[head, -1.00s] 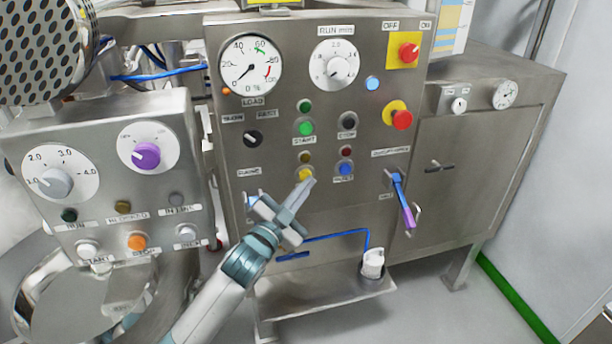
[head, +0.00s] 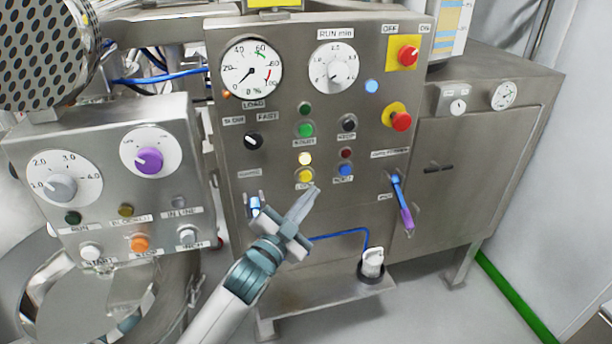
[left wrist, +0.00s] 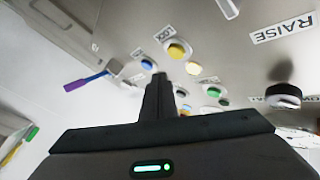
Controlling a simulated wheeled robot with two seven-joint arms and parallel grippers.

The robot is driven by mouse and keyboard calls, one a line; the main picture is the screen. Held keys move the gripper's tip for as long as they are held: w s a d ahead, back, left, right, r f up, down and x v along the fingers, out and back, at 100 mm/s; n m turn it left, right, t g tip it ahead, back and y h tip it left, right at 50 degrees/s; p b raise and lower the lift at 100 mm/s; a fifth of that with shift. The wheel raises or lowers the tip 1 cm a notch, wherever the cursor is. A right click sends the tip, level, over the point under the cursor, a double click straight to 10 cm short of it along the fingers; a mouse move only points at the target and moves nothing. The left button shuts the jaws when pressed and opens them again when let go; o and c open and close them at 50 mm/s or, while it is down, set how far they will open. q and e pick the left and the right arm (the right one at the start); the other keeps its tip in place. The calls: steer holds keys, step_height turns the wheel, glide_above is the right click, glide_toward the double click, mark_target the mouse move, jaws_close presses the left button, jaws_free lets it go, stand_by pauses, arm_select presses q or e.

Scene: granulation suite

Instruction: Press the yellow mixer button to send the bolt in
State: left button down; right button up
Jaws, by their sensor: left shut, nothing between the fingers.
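The yellow button (head: 304,176) is on the steel mixer panel (head: 290,75), low in the middle. The small lamp (head: 305,158) above it glows pale yellow. My left gripper (head: 314,190) is shut and empty, its tips just below and right of the yellow button, seemingly apart from it. In the left wrist view the yellow button (left wrist: 177,51) shows beyond the shut fingertips (left wrist: 159,78). A small metal fitting with a blue part (head: 255,205) sits at the panel's lower left; I cannot tell whether it is the bolt. My right gripper is out of view.
A blue button (head: 345,169) sits close right of the yellow one. A blue and purple lever (head: 402,202) sticks out farther right. Red stop knobs (head: 401,121) are higher up. A shelf (head: 320,300) with a white-capped item (head: 372,264) juts out below.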

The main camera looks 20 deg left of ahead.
arm_select(q)
steer(key=shift+s+d+p, duration=0.3)
steer(key=shift+s+d, duration=0.4)
steer(key=shift+s, duration=0.35)
stand_by(1.3)
